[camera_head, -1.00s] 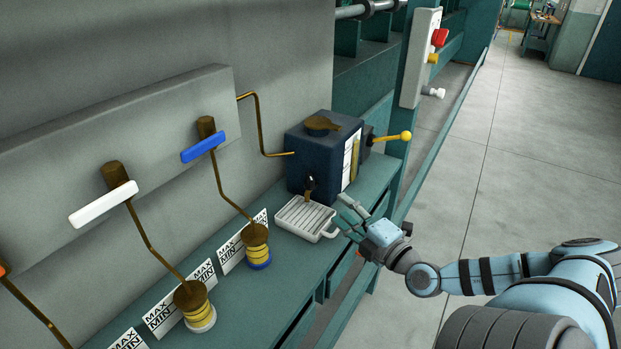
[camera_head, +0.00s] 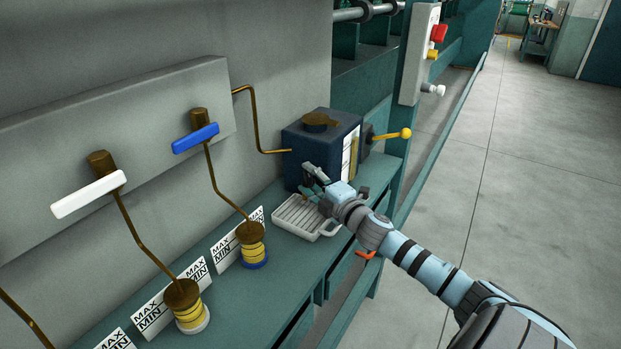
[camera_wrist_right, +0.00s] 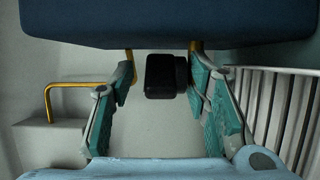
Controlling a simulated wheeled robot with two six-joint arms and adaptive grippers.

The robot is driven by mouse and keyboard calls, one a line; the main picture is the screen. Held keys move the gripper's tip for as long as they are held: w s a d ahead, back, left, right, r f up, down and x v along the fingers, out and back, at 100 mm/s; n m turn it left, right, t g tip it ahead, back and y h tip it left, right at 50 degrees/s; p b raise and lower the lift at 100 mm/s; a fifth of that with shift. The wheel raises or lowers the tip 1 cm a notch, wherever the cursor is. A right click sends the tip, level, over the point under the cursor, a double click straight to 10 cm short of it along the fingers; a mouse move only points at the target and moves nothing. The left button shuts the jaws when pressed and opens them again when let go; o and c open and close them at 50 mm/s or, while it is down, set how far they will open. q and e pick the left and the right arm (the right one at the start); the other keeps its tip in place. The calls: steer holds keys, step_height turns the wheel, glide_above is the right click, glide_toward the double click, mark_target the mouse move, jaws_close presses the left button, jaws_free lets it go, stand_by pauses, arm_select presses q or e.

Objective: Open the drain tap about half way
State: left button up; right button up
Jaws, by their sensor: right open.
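The dark blue tank (camera_head: 320,140) stands on the green shelf, with the drain tap low on its front. In the head view my right gripper (camera_head: 310,180) is in front of the tank and hides the tap. In the right wrist view the black tap handle (camera_wrist_right: 162,76) sits between the two open fingers, below the tank (camera_wrist_right: 165,22). My left gripper is not in view.
A white slatted drip tray (camera_head: 300,216) lies under the tank front; it also shows in the right wrist view (camera_wrist_right: 275,95). A yellow-knobbed lever (camera_head: 390,136) sticks out right of the tank. Oilers with yellow bands (camera_head: 252,243) stand to the left. The floor is clear.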

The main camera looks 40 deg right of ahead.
steer(key=c, duration=1)
